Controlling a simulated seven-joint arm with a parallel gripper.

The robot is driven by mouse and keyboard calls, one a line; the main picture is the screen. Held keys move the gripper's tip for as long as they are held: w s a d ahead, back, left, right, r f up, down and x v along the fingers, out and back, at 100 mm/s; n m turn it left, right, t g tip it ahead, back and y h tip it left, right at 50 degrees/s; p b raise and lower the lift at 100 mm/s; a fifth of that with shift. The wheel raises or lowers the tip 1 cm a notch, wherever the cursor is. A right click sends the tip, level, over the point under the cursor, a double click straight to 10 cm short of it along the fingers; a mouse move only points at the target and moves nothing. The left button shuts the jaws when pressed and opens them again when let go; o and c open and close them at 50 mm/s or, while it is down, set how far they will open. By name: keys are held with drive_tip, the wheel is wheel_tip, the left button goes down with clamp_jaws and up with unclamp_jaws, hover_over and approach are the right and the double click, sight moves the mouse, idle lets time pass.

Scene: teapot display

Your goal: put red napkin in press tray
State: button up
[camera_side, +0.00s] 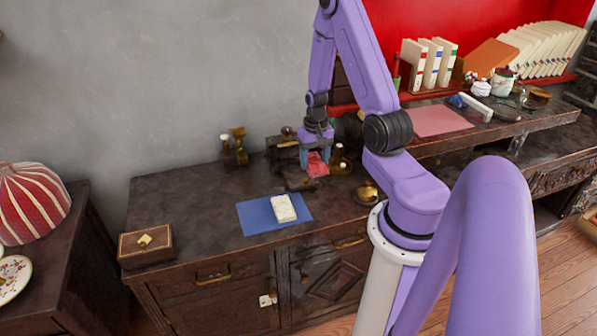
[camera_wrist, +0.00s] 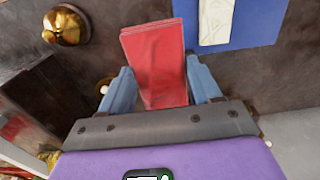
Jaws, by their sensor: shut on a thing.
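My gripper (camera_side: 317,158) is shut on the red napkin (camera_side: 317,168) and holds it over the back of the dark cabinet top. In the wrist view, the folded napkin (camera_wrist: 155,50) sticks out past the two blue fingers of my gripper (camera_wrist: 159,68). A dark press-like device (camera_side: 283,152) with a knob stands just left of and behind my gripper. A flat dark piece (camera_side: 299,184) lies in front of it, perhaps the press tray; I cannot tell for sure. The gripper partly hides this area. I cannot tell whether the napkin touches anything below.
A blue mat (camera_side: 250,218) with a white folded cloth (camera_side: 284,208) lies in front. A brass domed object (camera_side: 368,193) stands to the right, and brass pieces (camera_side: 234,146) stand at the back left. A wooden box (camera_side: 146,246) sits at the left end. The cabinet top between is clear.

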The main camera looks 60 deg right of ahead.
drive_tip(key=w+d+f, duration=0.3)
drive_tip(key=w+d, duration=0.1)
drive_tip(key=w, duration=0.1)
hover_over(299, 176)
drive_tip(key=f, duration=0.5)
drive_tip(key=shift+s+a, duration=0.15)
drive_tip(key=shift+s, duration=0.05)
drive_tip(key=shift+w+f, duration=0.15)
drive_tip(key=shift+f, duration=0.8)
drive_tip(key=shift+w+f, duration=0.1)
drive_tip(key=shift+f, duration=0.85)
drive_tip(key=shift+f, duration=0.2)
drive_tip(key=o, duration=0.8)
drive_tip(key=shift+c, duration=0.2)
